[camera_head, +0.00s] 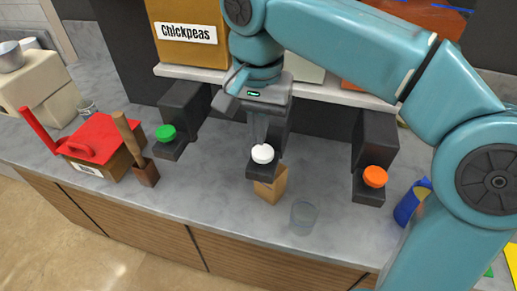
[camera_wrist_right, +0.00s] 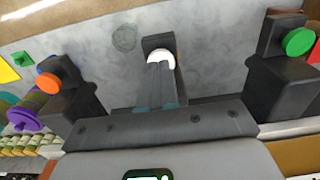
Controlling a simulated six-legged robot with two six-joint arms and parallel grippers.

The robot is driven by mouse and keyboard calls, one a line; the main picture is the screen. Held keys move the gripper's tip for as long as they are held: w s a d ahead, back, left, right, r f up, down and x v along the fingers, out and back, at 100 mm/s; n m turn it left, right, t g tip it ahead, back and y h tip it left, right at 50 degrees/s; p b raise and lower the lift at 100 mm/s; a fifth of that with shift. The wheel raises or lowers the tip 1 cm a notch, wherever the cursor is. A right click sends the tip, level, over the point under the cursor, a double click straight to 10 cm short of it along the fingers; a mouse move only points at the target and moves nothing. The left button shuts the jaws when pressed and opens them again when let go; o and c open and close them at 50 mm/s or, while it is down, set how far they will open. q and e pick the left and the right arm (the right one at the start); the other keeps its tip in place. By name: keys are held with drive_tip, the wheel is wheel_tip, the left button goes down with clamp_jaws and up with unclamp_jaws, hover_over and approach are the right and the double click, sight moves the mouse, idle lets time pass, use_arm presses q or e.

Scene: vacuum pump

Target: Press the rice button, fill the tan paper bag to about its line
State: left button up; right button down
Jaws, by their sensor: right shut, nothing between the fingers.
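The white button (camera_head: 262,154) sits on the black middle dispenser (camera_head: 262,172). The tan paper bag (camera_head: 270,188) stands on the counter under that dispenser; its opening and fill line are hidden from view. My right gripper (camera_head: 261,141) is shut and empty, pointing down with its fingertips at the white button; I cannot tell whether they touch it. In the right wrist view, the shut fingers (camera_wrist_right: 162,68) overlap the white button (camera_wrist_right: 160,56). The middle bin's label is hidden behind my right arm, so no rice label is readable. My left gripper is out of view.
The green button (camera_head: 165,132) and orange button (camera_head: 375,176) are on dispensers either side. A clear glass (camera_head: 303,215) stands in front of the bag. A red-lidded box (camera_head: 92,145) and wooden-handled tool are at left. A bin labelled Chickpeas (camera_head: 188,34) is above.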

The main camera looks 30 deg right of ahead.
hover_over(259, 170)
drive_tip(key=f, duration=0.4)
drive_tip(key=shift+w+d, duration=0.1)
drive_tip(key=shift+w, duration=0.2)
drive_tip(key=shift+s+f, duration=0.2)
drive_tip(key=shift+f, duration=0.15)
drive_tip(key=shift+w+f, duration=0.1)
drive_tip(key=shift+w, duration=0.1)
wheel_tip(259, 170, down, 2)
drive_tip(key=shift+s+b, duration=0.15)
drive_tip(key=shift+b, duration=0.6)
drive_tip(key=shift+f, duration=0.2)
idle(5.6)
